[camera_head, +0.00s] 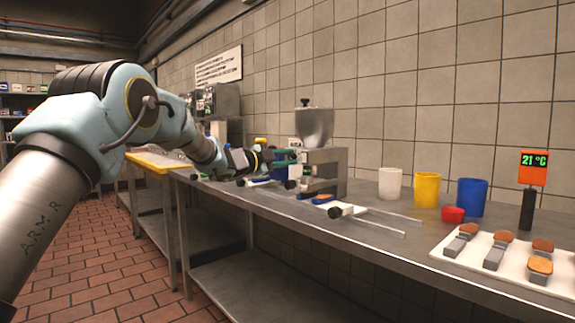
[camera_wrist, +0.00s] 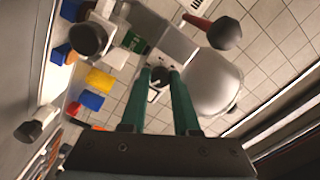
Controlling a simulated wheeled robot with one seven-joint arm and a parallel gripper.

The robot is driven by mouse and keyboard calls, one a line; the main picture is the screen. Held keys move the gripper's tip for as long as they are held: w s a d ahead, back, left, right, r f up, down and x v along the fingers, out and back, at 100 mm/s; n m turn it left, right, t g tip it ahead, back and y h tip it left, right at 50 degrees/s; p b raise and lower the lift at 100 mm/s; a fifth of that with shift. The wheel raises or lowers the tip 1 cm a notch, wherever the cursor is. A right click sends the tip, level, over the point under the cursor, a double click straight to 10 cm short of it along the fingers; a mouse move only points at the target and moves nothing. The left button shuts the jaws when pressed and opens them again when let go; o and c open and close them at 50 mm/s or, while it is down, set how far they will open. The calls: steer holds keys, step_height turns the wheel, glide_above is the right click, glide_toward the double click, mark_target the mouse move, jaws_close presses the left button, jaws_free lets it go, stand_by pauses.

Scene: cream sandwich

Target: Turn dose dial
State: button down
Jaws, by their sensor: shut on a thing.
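The dosing machine (camera_head: 330,168), a grey metal body with a cone-shaped hopper (camera_head: 315,125) on top, stands on the steel bench against the tiled wall. My gripper (camera_head: 288,160) is at the machine's left side in the head view, and its fingertips are too small to make out there. In the wrist view, the two green fingers of my gripper (camera_wrist: 161,73) reach to the machine's face. They are shut on the small dark dose dial (camera_wrist: 157,82), one finger on each side. The dial's setting cannot be read. The hopper (camera_wrist: 212,82) lies just right of the fingers.
A dark knob on a red-brown handle (camera_wrist: 224,33) sticks out near the fingers.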

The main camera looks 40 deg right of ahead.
steer(key=shift+f+m, duration=0.1)
steer(key=shift+m, duration=0.3)
steer(key=c, duration=0.6)
jaws_free()
steer(key=shift+c, duration=0.2)
steer(key=a+b, duration=0.1)
steer(key=a, duration=0.9)
steer(key=shift+w+a+b, duration=0.3)
steer(key=shift+w+a, duration=0.05)
steer(key=shift+a, duration=0.05)
